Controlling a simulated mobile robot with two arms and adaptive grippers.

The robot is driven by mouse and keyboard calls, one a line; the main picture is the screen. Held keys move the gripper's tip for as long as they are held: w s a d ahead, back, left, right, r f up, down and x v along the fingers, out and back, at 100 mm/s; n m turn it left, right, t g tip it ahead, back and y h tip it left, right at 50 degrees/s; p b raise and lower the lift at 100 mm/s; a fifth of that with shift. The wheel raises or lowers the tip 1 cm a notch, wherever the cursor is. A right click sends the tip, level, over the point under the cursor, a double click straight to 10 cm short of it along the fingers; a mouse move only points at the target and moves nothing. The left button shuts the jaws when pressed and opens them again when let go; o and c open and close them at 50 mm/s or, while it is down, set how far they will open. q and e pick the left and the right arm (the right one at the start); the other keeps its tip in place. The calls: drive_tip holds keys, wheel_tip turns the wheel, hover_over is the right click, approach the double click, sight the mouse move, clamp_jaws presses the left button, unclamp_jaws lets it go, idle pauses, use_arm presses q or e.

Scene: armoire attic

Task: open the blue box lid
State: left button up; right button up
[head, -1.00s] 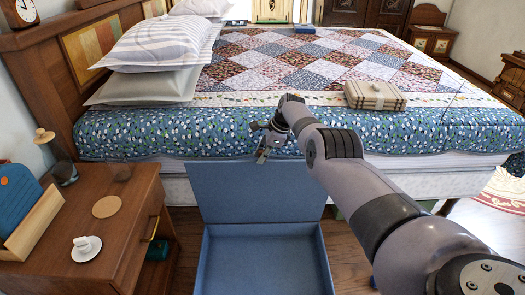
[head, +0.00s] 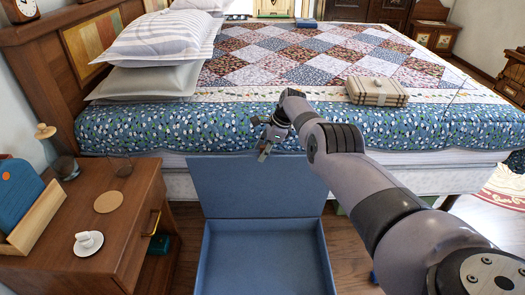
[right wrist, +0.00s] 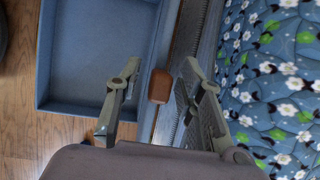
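The blue box (head: 325,262) stands on the floor in front of the bed, and its inside looks empty. Its blue lid (head: 255,190) is raised at the far side, standing close to the bed. My right gripper (head: 264,150) is at the lid's upper edge. In the right wrist view, its two fingers (right wrist: 160,98) are spread apart, with a brown tab (right wrist: 160,86) and the lid's edge between them. I cannot tell whether a finger touches the lid. The box's open inside (right wrist: 95,55) shows there at the upper left. My left gripper is not in view.
The bed (head: 420,130) with its floral quilt is right behind the lid. Bare wooden floor (head: 350,250) shows right of the box.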

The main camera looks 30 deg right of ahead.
drive_tip(key=shift+d+r, duration=0.1)
drive_tip(key=shift+r, duration=0.05)
drive_tip(key=shift+s+d+r, duration=0.1)
drive_tip(key=shift+d+r, duration=0.1)
drive_tip(key=shift+r, duration=0.2)
drive_tip(key=v, duration=1)
drive_tip(key=shift+s+r, duration=0.2)
drive_tip(key=shift+r, duration=0.2)
